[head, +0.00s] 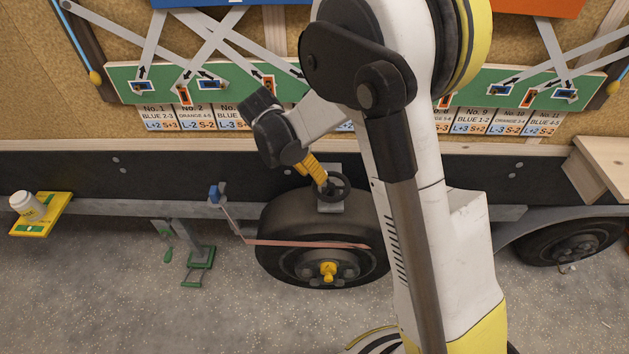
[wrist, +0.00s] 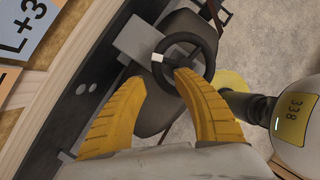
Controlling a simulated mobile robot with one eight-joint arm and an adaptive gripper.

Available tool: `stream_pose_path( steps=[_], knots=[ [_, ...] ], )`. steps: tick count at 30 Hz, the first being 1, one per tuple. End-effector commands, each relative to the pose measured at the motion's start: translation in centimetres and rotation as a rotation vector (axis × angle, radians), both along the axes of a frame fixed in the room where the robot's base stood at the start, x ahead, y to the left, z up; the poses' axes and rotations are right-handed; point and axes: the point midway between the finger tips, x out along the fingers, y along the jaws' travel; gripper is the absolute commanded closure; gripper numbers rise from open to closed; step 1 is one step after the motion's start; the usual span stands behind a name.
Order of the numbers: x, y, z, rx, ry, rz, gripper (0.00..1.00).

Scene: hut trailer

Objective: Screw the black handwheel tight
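The black handwheel (head: 341,187) sits on a grey bracket (head: 330,207) at the trailer's dark side rail, just above a wheel. In the wrist view the handwheel (wrist: 210,42) is a dark ring with a small white mark on its left rim. My gripper (head: 321,182) reaches down to it from the upper left. In the wrist view its two yellow fingers are spread (wrist: 158,78). The right fingertip overlaps the lower rim of the handwheel, and the left fingertip is left of the ring. I cannot tell whether either finger touches it.
The trailer wheel (head: 322,245) with a yellow hub is directly below. A reddish strap or bar (head: 305,244) crosses it. A green-footed stand (head: 197,265) is to the left, and a yellow tray (head: 40,214) with a white cup is farther left. A labelled green board (head: 225,88) is above.

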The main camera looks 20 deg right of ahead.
Motion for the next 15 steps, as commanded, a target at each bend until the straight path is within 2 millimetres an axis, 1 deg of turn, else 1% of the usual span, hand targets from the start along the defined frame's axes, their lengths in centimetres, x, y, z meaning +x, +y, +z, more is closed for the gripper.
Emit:
stream_pose_path(
  steps=[1,5,14,15],
  knots=[
    [0.0,-0.3,-0.8,0.000,0.000,0.000,0.64],
    [0.0,-0.7,-1.7,0.000,0.000,0.000,0.64],
    [0.0,-0.9,-1.8,0.000,0.000,0.000,0.64],
    [0.0,-0.9,-1.8,0.000,0.000,0.000,0.68]
  ],
)
